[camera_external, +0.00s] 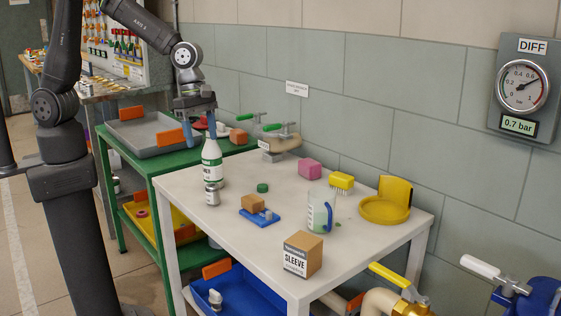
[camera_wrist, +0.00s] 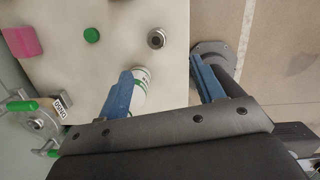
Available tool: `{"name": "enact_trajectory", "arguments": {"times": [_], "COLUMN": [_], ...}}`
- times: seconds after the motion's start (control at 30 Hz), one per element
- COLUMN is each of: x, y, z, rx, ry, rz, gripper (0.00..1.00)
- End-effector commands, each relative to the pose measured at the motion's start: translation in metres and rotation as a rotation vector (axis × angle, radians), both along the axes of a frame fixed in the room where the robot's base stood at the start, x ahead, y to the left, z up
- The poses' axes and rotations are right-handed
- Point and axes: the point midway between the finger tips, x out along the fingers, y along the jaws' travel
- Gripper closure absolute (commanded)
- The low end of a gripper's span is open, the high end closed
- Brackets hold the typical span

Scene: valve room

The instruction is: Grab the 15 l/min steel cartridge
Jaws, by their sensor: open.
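A small silver steel cylinder (camera_external: 212,195), which looks like the cartridge, stands upright on the white table (camera_external: 165,176), just in front of a white bottle with a green label (camera_external: 211,162). Its flow marking is too small to read. In the wrist view the cylinder (camera_wrist: 156,39) shows from above, beyond the fingertips. My gripper (camera_external: 199,128) is open and empty, raised at the table's left end near the bottle's top. In the wrist view my gripper's (camera_wrist: 163,82) left blue finger partly covers the bottle (camera_wrist: 139,92).
A green cap (camera_external: 262,188), blue holder with a tan block (camera_external: 252,205), SLEEVE box (camera_external: 303,254), clear jug (camera_external: 321,212), pink block (camera_external: 310,169), brush (camera_external: 341,180) and yellow stand (camera_external: 385,206) are on the table. A green cart (camera_external: 135,160) stands left.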

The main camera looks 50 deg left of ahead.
Motion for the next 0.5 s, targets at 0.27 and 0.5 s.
{"name": "enact_trajectory", "arguments": {"times": [0.27,0.5], "x": [-0.014,-0.013], "y": [0.031,0.029], "z": [-0.014,-0.030], "rx": [-0.182,-0.202], "ry": [-0.047,-0.053], "rz": [0.233,0.266], "gripper": [0.39,0.39]}}
